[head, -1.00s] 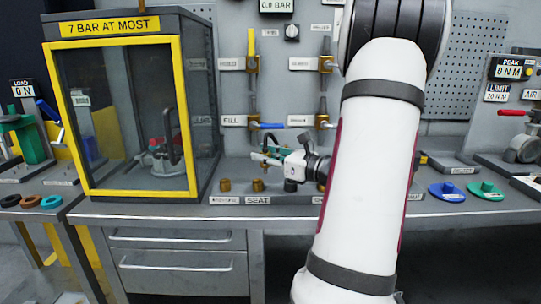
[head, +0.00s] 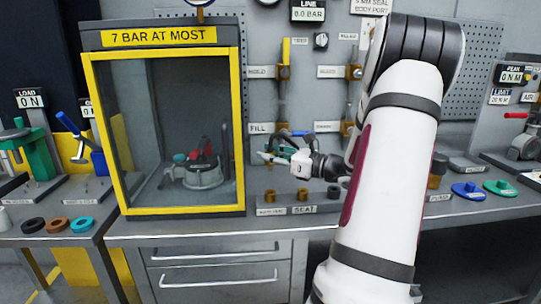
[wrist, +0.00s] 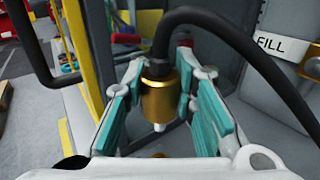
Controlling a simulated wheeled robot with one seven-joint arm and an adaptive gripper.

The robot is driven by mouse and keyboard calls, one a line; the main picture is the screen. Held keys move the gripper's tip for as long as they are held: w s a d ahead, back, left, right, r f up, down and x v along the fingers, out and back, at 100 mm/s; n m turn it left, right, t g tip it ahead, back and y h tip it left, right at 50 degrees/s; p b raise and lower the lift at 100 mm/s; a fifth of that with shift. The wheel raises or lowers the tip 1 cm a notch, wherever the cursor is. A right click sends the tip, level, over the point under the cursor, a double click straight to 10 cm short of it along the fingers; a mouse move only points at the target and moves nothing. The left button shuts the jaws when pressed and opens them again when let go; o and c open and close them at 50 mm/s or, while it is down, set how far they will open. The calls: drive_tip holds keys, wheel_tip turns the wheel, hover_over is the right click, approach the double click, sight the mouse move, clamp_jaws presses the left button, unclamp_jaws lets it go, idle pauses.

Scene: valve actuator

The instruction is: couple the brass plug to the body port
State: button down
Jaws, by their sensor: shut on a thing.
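The brass plug (wrist: 160,97) is a brass cylinder with a pale tip at its lower end and a black hose (wrist: 235,38) rising from its top. My gripper (wrist: 163,92) has its teal-padded fingers on either side of the plug and is shut on it. In the head view my gripper (head: 270,156) is in the air just right of the cabinet, above the bench; the plug is too small to make out there. A valve body (head: 203,173) with red and teal parts sits inside the cabinet behind the clear panel. I cannot make out its port.
The cabinet (head: 126,213) has a yellow frame and a "7 BAR AT MOST" sign. A seat rack (head: 300,209) with small brass pieces stands below my gripper. The FILL label (wrist: 275,46) and wall valves are close behind. Blue and green discs (head: 469,191) lie at right.

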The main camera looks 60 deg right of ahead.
idle(0.3)
drive_tip(key=shift+f+b, duration=1.35)
drive_tip(key=shift+f, duration=1.55)
drive_tip(key=shift+f+b, duration=0.3)
drive_tip(key=shift+f, duration=1.3)
drive_tip(key=c, duration=1.2)
unclamp_jaws()
drive_tip(key=shift+s, duration=0.1)
drive_tip(key=s, duration=0.8)
drive_tip(key=s+d, duration=0.1)
drive_tip(key=s, duration=0.3)
drive_tip(key=shift+w, duration=0.1)
